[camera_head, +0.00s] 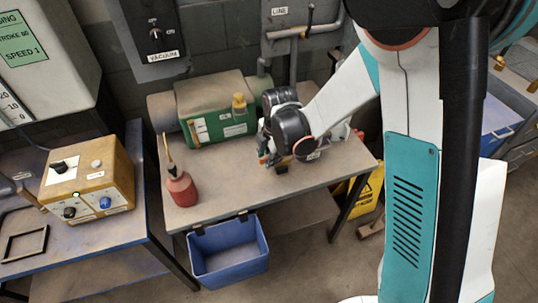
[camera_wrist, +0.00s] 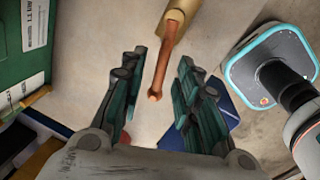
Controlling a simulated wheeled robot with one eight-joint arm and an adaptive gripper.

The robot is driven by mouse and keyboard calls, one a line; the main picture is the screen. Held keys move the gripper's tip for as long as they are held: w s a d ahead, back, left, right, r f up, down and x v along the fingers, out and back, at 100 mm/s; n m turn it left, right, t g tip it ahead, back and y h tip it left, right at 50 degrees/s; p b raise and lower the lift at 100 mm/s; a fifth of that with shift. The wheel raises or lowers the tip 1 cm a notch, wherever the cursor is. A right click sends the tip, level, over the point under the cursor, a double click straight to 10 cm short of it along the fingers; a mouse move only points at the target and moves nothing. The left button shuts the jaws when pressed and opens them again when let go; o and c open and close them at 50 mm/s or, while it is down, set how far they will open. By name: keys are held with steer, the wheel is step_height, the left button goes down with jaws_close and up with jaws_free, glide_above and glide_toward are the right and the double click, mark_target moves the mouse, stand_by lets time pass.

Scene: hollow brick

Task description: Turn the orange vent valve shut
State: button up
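An orange lever (camera_wrist: 162,62), which looks like the vent valve handle, shows in the wrist view. It runs from a tan body (camera_wrist: 178,14) at the top edge down to a rounded end between my fingers. My gripper (camera_wrist: 156,92) is open, with one finger on each side of the lever's end and a visible gap on both sides. In the head view my gripper (camera_head: 264,152) is low over the bench, right of the green pump (camera_head: 218,115). The valve is not clearly visible there, as my wrist covers that spot.
The bench (camera_head: 225,195) carries a red oil can (camera_head: 181,190) at its left front. A blue bin (camera_head: 228,255) hangs below the front edge. A yellow control box (camera_head: 88,180) stands on the left table. A grey pipe and panel (camera_head: 295,30) are on the wall behind.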

jaws_close()
steer(key=shift+w+a+m+b, duration=0.3)
steer(key=shift+w+m+b, duration=0.1)
steer(key=shift+m, duration=0.5)
steer(key=shift+w+m, duration=0.25)
steer(key=shift+m, duration=0.35)
jaws_free()
step_height(320, 180, up, 12)
steer(key=s, duration=0.2)
steer(key=shift+d, duration=0.2)
steer(key=shift+s+f, duration=0.1)
